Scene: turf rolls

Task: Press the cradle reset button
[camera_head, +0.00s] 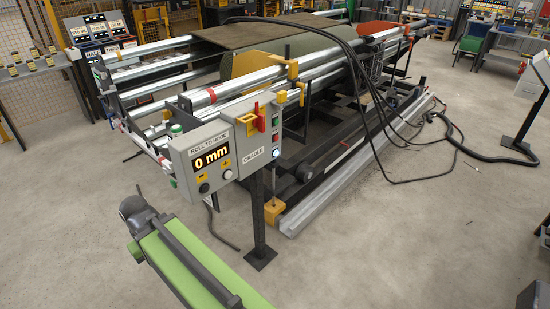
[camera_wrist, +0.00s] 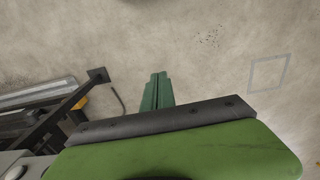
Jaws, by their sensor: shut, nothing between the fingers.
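The grey control box (camera_head: 203,160) stands on a dark post in the head view, with an amber display reading 0 mm. Its right-hand panel is labelled CRADLE (camera_head: 254,156) and carries a red lever and a small lit round button (camera_head: 276,153). No reset lettering is readable, so I cannot tell for sure which button is the reset. My gripper (camera_wrist: 157,90) shows in the wrist view as two green fingers, shut together and empty, over bare floor. It is apart from the box. In the head view my green arm is in front of the box, and the fingers cannot be made out.
The roll machine (camera_head: 300,85) with steel rails and a dark green roll stands behind the box. Black cables (camera_head: 400,150) hang over it onto the floor. A post foot (camera_head: 260,258) stands on the floor. The concrete floor in front is clear.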

